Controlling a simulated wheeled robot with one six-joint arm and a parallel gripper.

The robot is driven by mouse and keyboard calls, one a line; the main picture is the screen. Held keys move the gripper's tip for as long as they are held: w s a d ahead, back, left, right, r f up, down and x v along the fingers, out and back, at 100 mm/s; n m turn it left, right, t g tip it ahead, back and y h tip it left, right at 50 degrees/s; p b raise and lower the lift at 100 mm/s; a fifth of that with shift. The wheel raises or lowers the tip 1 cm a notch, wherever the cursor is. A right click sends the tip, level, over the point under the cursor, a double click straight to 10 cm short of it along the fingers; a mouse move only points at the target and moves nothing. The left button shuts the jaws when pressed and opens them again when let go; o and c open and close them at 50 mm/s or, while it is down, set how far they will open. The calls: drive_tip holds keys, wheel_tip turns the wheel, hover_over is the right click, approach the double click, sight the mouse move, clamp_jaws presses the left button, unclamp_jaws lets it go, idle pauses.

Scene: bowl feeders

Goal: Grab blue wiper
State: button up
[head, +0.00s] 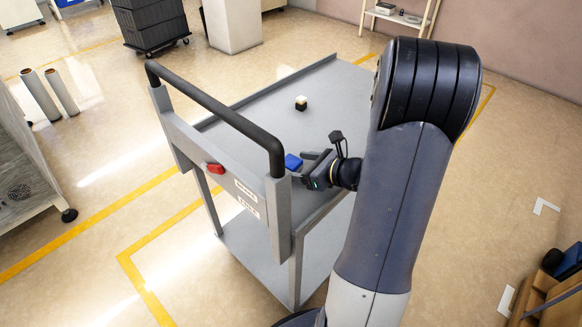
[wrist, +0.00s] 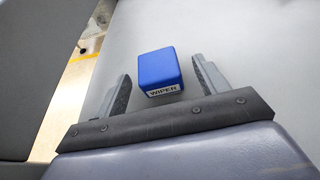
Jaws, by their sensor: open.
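In the head view the wiper (head: 293,162) sits just left of my gripper (head: 308,171), near the cart's handle end. In the wrist view my gripper (wrist: 163,78) is open, with one finger on each side of the wiper. Gaps show between the block and both fingers. I cannot tell how high the fingers are above the cart top.
A small black and pale-topped object (head: 301,103) stands farther back on the cart top. The cart's black handle bar (head: 215,108) rises at the left, with a red button (head: 216,169) below it. A raised rim runs along the cart's edge. Most of the cart top is clear.

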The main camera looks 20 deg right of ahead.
sight(290, 164)
drive_tip(key=x, duration=0.3)
drive_tip(key=shift+w+a+f, duration=0.1)
drive_tip(key=shift+w+f, duration=0.05)
drive_tip(key=shift+w, duration=0.05)
drive_tip(key=shift+c, duration=0.6)
drive_tip(key=c, duration=0.9)
drive_tip(key=shift+c, duration=0.2)
